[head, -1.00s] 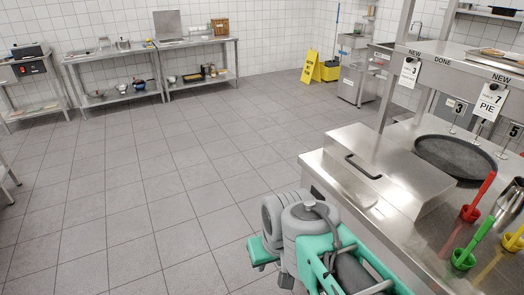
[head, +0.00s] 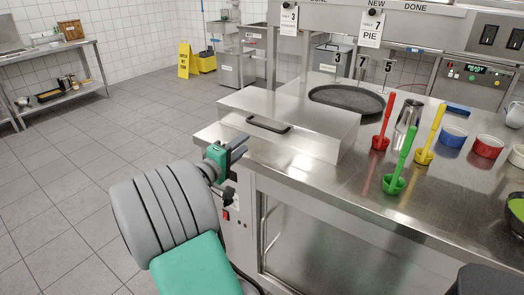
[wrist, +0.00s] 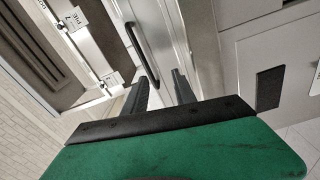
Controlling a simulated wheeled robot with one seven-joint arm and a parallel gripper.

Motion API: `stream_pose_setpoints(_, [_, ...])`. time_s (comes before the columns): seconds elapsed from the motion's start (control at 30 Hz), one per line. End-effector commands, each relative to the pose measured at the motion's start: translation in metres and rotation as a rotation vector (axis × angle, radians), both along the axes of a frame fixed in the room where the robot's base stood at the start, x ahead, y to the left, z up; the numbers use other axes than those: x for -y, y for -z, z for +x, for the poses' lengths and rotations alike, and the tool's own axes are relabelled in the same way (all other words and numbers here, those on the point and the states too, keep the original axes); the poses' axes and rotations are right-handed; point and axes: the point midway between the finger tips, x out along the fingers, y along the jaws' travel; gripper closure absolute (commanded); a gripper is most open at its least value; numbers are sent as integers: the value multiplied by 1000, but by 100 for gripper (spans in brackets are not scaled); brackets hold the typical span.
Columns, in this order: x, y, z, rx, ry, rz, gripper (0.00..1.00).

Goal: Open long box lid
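The long box (head: 325,140) is a steel box on the counter's left part, and its flat lid (head: 300,108) is down. A black bar handle (head: 268,124) is on the lid's near side. My gripper (head: 238,168) is open and empty, off the counter's left edge, below and left of the handle and apart from it. In the wrist view, the handle (wrist: 142,48) stands beyond and between the two dark fingers of my gripper (wrist: 160,82), slanting across the pale lid.
A round dark pan (head: 347,97) lies behind the box. Red (head: 384,125), green (head: 400,160) and yellow (head: 431,135) handled tools stand right of it. The steel counter (head: 340,195) has bare room in front. A yellow floor sign (head: 184,60) stands far back.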

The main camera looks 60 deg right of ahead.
Motion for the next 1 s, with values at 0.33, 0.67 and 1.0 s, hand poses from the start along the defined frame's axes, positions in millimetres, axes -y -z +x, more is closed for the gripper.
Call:
stream_pose_setpoints(0.33, [48,-20,-27,-178,69,-150,68])
stream_pose_setpoints(0.67, [90,-26,-32,-176,65,-148,68])
stream_pose_setpoints(1.0, [91,-26,-32,-175,64,-148,77])
